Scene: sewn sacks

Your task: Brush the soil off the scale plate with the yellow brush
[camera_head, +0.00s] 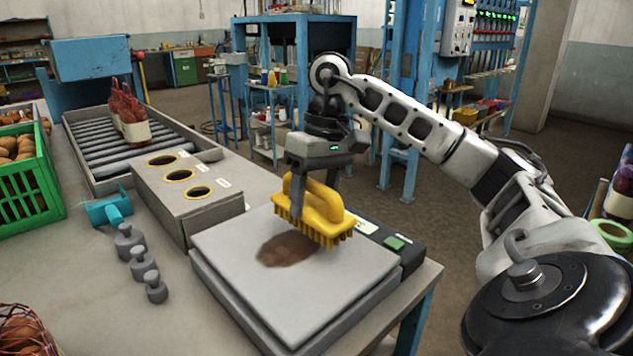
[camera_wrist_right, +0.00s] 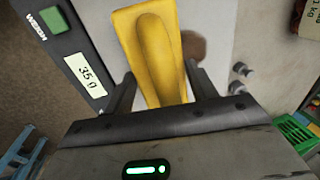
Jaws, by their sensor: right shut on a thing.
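The yellow brush (camera_head: 318,212) is in my right gripper (camera_head: 312,190), which is shut on its handle above the scale plate. The brush also shows between the two fingers in the right wrist view (camera_wrist_right: 152,55). The scale plate (camera_head: 325,295) is a flat grey square on the table. A brown patch of soil (camera_head: 287,249) lies on it, under and just left of the bristles; part of it shows beside the brush in the wrist view (camera_wrist_right: 193,48). I cannot tell whether the bristles touch the plate. My left gripper is not in view.
The scale display (camera_wrist_right: 84,74) reads 35 g. Several grey weights (camera_head: 143,262) and a teal scoop (camera_head: 110,207) stand left of the scale. A green crate (camera_head: 30,185) and a roller conveyor (camera_head: 95,135) are further left.

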